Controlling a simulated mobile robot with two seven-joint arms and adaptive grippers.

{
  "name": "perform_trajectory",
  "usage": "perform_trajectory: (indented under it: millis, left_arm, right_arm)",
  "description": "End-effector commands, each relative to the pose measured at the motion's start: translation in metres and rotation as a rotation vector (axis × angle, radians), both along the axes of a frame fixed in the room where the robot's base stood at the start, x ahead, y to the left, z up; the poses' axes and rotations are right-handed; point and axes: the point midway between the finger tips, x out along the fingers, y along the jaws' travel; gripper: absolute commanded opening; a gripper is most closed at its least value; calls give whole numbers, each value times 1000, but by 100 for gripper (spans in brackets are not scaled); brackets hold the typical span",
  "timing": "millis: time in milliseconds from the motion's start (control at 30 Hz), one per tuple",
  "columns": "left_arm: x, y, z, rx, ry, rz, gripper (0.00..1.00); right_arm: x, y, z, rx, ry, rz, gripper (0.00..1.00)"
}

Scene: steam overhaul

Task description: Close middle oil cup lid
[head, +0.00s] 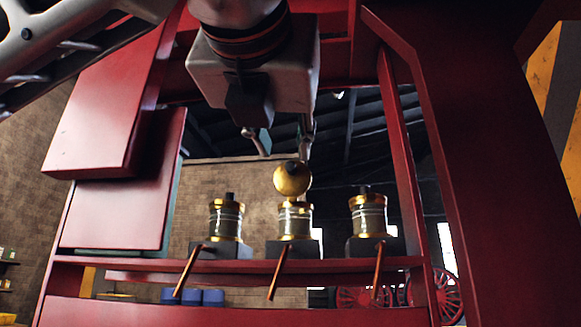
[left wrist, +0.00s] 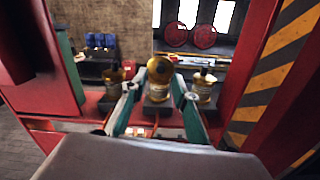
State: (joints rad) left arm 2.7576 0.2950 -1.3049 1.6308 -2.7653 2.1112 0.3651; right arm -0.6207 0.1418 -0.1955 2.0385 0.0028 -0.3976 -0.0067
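The middle oil cup (head: 295,222) is a glass and brass cup on a dark block. Its round brass lid (head: 292,179) stands tilted up above the rim, showing its disc face. In the left wrist view the lid (left wrist: 159,68) also shows raised over the cup (left wrist: 157,92). My left gripper (head: 281,146) hangs just above the lid, its fingers spread and nothing held. In the left wrist view its fingers (left wrist: 156,86) are seen on either side of the middle cup; whether one touches the lid I cannot tell. My right gripper is not in view.
The left oil cup (head: 226,220) and right oil cup (head: 368,216) stand close on both sides, lids down. Copper pipes (head: 278,272) slant below the cups in front of the red shelf (head: 245,267). Red panels (head: 120,190) and a red post (head: 405,150) flank the space.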

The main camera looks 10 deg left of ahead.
Motion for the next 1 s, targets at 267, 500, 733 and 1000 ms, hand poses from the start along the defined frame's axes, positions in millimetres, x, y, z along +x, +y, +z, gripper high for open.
perform_trajectory:
  millis: [267, 500, 733, 1000]
  left_arm:
    - [44, 0, -2, 0, 6, -1, 29]
    - [60, 0, -2, 2, 4, -2, 29]
    - [61, 0, -2, 2, 3, -2, 29]
    - [61, 0, -2, 2, 3, -2, 0]
  right_arm:
    - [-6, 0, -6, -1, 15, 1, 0]
    - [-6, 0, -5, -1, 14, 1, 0]
    - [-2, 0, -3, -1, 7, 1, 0]
    - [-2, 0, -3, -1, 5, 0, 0]
